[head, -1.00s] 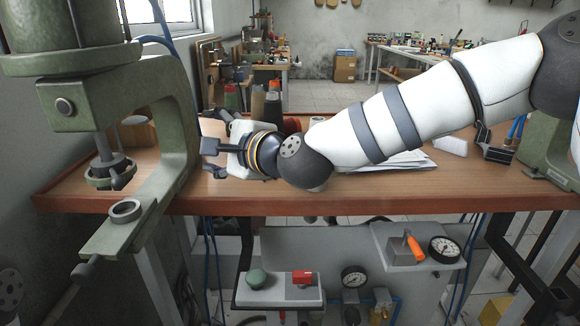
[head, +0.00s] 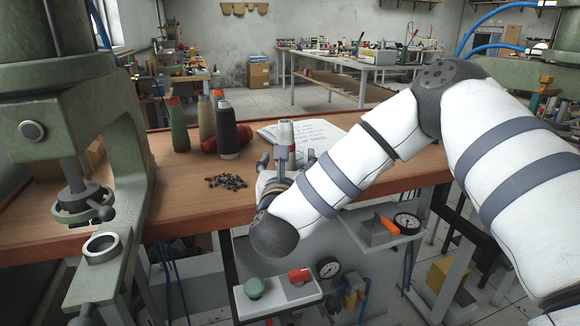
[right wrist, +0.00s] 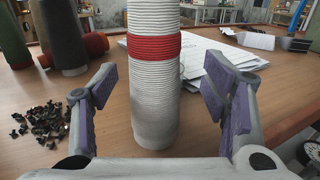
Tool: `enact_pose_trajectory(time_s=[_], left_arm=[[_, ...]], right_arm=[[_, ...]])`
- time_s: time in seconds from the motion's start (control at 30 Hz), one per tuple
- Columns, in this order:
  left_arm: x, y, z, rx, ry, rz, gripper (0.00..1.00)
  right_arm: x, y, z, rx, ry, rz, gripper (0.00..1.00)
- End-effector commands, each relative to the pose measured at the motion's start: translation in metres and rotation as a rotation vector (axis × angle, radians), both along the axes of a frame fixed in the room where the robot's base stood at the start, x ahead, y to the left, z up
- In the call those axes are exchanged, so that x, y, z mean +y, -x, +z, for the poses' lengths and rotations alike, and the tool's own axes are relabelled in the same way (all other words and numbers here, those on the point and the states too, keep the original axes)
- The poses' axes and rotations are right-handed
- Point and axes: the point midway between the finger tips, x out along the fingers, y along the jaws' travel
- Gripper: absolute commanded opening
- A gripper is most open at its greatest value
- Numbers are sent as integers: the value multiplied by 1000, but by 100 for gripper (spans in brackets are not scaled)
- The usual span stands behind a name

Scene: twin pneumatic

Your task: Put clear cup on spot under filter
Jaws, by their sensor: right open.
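No clear cup and no filter can be made out in either view. My right gripper (head: 283,165) is over the workbench, its fingers open on either side of an upright white ribbed spool with a red band (head: 286,134). In the right wrist view the spool (right wrist: 153,85) stands between the open purple-padded fingers of the gripper (right wrist: 152,95), with gaps on both sides. Its base rests on the wood. A green press (head: 115,120) stands at the left, with a round ring-shaped seat (head: 101,248) low on its frame. My left gripper is not in view.
The wooden bench (head: 180,183) holds green, tan and black spools (head: 228,135), a pile of small dark parts (head: 226,182) and papers (head: 320,132). A panel with green and red buttons (head: 278,295) and gauges sits below. Bare wood lies left of the parts.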

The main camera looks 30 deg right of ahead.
Motion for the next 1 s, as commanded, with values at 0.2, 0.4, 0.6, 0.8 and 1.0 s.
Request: enact_pose_trajectory(time_s=[0.2,0.4,0.6,0.8,1.0], left_arm=[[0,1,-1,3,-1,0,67],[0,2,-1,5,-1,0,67],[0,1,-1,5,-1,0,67],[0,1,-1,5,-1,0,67],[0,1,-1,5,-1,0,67]], right_arm=[[-27,-30,-5,-2,3,-2,68],[-33,-39,-4,0,1,2,68],[-33,-39,-4,-2,1,1,48],[-33,-39,-4,-2,1,1,13],[-33,-39,-3,-2,2,1,8]])
